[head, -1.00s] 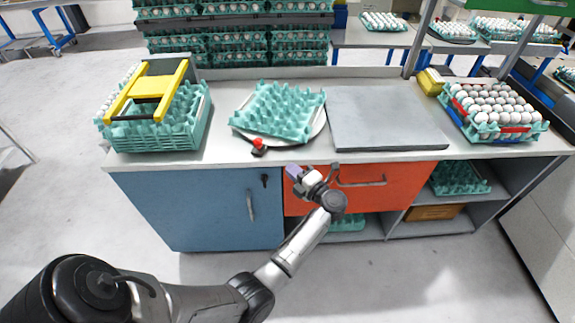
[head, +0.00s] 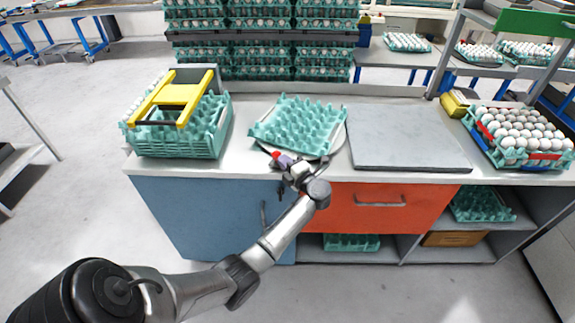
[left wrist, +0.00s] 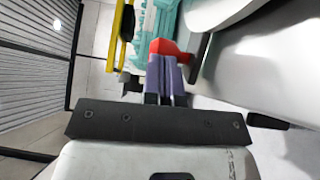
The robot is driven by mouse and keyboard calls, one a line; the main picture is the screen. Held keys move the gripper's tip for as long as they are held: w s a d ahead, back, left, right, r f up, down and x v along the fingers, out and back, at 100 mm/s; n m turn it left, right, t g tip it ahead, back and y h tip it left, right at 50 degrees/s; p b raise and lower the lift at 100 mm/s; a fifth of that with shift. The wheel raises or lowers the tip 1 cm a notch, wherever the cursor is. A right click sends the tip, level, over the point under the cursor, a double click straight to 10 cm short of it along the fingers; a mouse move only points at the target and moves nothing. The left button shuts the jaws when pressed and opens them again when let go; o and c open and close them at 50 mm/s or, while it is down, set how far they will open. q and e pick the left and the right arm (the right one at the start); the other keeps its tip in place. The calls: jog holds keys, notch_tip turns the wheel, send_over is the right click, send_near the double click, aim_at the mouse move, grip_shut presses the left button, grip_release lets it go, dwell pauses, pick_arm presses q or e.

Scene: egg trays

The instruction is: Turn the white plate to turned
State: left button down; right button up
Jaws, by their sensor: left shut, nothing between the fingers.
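The white round plate (head: 340,137) lies on the counter, with a teal egg tray (head: 300,125) on top of it covering most of it. A small red piece with a dark part (head: 275,154) sits at the plate's front-left edge. My left gripper (head: 284,160) is shut and empty, its purple fingertips right by the red piece at the front of the plate. In the left wrist view the fingers (left wrist: 166,72) point at the red piece (left wrist: 168,48); whether they touch it I cannot tell. My right gripper is not in view.
A teal tray stack (head: 200,145) with a yellow frame (head: 182,93) stands left of the plate. A grey flat slab (head: 405,138) lies close to its right. An egg-filled tray (head: 520,130) stands far right. The counter edge runs just below the gripper.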

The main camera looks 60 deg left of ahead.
aim_at(276, 166)
pick_arm(q)
jog(key=t+p, duration=0.1)
jog(key=s+a+m+t+p, duration=0.1)
jog(key=shift+a+r+m+p, duration=0.1)
jog(key=shift+r+m+p, duration=0.1)
jog(key=shift+m+p, duration=0.15)
jog(key=shift+s+a+f+m+t+p, duration=0.1)
jog(key=shift+s+a+m+t+p, duration=0.2)
jog(key=shift+t, duration=0.25)
jog(key=shift+s+a+m+t+p, duration=0.15)
jog(key=shift+t+p, duration=0.2)
jog(key=shift+t, duration=0.2)
jog(key=shift+a+f+t, duration=0.1)
jog(key=shift+t, duration=0.2)
